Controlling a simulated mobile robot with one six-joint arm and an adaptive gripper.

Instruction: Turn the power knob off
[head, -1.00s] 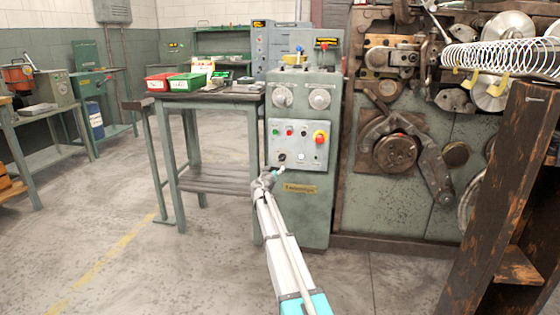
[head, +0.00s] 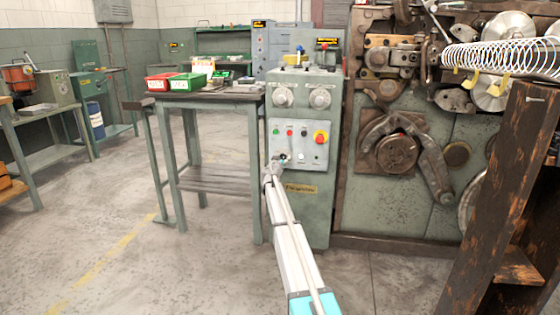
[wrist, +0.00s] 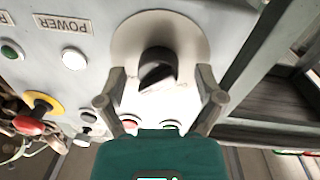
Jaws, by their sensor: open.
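The dark power knob (wrist: 157,68) sits on a round pale plate on the control panel in the wrist view. A "POWER" label (wrist: 63,24) is to its left, beside a white button. My gripper (wrist: 160,73) is open, with one finger on each side of the knob. Gaps show between the fingers and the knob, and I see no contact. In the head view my gripper (head: 275,165) is at the lower left of the grey panel (head: 312,156), and it partly hides the knob there.
A red stop button on yellow (head: 321,137) and small coloured buttons share the panel. A table (head: 215,97) with red and green bins stands left of the cabinet. The coiling machine (head: 400,190) is at right, with a dark wooden rack (head: 515,170) in front. Floor at left is clear.

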